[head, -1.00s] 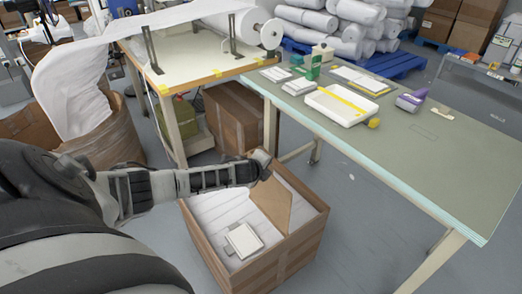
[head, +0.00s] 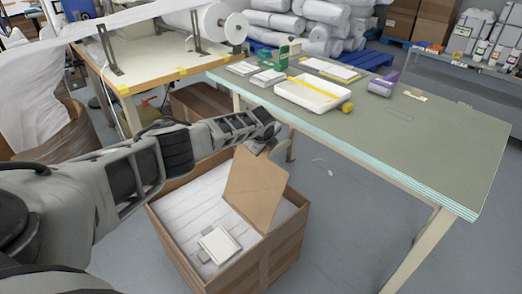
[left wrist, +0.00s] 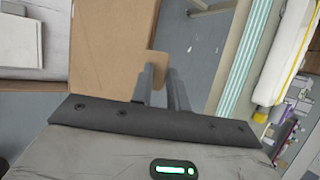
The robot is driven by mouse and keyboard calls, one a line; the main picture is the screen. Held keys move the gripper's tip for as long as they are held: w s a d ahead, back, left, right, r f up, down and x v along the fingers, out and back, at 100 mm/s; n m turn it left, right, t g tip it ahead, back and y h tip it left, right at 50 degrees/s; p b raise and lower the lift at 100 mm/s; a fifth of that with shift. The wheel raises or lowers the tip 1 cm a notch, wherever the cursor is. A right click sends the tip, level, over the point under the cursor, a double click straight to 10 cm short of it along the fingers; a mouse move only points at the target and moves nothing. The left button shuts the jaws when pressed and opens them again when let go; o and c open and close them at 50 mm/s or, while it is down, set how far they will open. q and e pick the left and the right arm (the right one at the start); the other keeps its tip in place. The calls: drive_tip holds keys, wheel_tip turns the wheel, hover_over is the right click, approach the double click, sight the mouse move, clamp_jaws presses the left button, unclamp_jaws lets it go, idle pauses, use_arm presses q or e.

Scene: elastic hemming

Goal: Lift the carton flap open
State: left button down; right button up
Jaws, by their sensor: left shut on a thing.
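The open brown carton (head: 272,255) stands on the floor at the lower middle of the head view. Its tan flap (head: 252,192) stands up, tilted, along the carton's right side. My left gripper (head: 266,143) is at the flap's upper edge, shut on it. In the left wrist view the gripper fingers (left wrist: 162,82) close at the edge of the flap (left wrist: 110,45), by a small tab. White folded material (head: 190,212) fills the carton, with a small white pad (head: 219,244) on top. My right gripper is not in view.
A green-topped worktable (head: 430,150) stands to the right, with a white tray (head: 308,95) and a yellow tape on it. A cream table (head: 155,70) with a white roll stands behind. Another carton (head: 198,102) sits under it. Floor right of the carton is clear.

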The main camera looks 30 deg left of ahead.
use_arm(q)
drive_tip(key=shift+w, duration=0.1)
idle(0.3)
drive_tip(key=c, duration=1.6)
unclamp_jaws()
drive_tip(key=shift+s+d+r+p, duration=0.1)
drive_tip(key=shift+s+r+p, duration=0.1)
drive_tip(key=shift+r+p, duration=0.25)
drive_tip(key=p+v, duration=0.4)
drive_tip(key=v, duration=1.1)
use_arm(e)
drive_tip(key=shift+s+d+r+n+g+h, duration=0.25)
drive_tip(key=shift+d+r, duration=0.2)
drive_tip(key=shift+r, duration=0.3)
use_arm(q)
drive_tip(key=shift+d, duration=0.1)
